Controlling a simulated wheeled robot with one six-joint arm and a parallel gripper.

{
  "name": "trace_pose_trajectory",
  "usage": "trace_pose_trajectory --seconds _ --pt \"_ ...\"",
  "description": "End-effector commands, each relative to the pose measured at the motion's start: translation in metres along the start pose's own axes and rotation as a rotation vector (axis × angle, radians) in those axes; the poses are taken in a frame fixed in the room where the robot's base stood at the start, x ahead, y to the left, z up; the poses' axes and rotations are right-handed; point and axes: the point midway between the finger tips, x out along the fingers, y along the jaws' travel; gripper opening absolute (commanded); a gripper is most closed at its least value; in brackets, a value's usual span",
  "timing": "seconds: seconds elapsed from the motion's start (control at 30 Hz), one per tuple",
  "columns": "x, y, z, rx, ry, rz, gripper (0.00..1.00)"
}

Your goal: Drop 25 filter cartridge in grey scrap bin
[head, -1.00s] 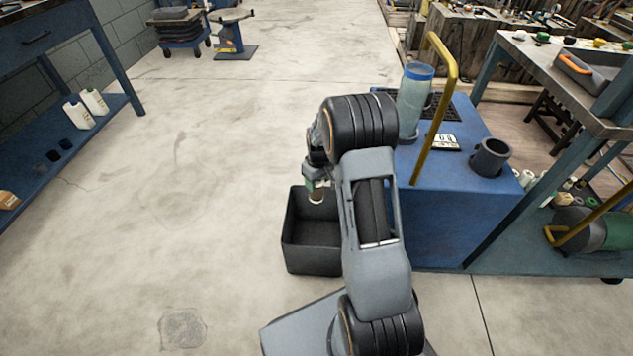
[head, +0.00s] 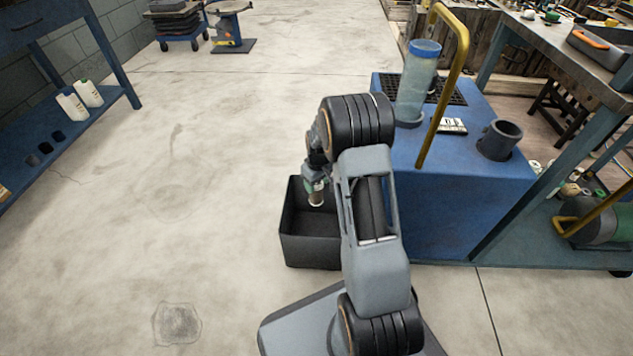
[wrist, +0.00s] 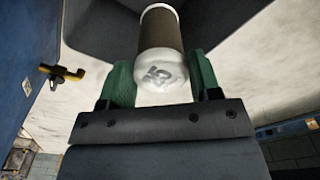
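The filter cartridge (wrist: 160,62) is a cylinder with a dark brown middle and white ends, and its near end bears the number 25 in the wrist view. My gripper (wrist: 162,85) has green fingers on either side of that white end and is shut on it. In the head view the cartridge (head: 317,197) hangs from my gripper (head: 315,186), over the opening of the dark grey scrap bin (head: 308,251). The bin stands on the floor and my arm hides its right part. Its grey wall also shows behind the cartridge in the wrist view (wrist: 95,28).
A blue cart (head: 455,205) with a yellow handle (head: 445,85) stands right of the bin. It carries a clear cylinder (head: 416,85) with a blue lid and a dark cup (head: 499,140). A workbench is at the right, a blue shelf at the left. The floor left of the bin is clear.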

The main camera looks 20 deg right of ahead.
Motion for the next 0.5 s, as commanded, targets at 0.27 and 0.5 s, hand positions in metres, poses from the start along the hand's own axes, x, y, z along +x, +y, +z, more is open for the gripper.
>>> trace_pose_trajectory --seconds 0.27,0.5 --pt "-0.0002 0.0001 0.0000 0.000 0.000 0.000 0.84" --pt "-0.0014 0.0001 0.0000 0.000 0.000 0.000 0.84"
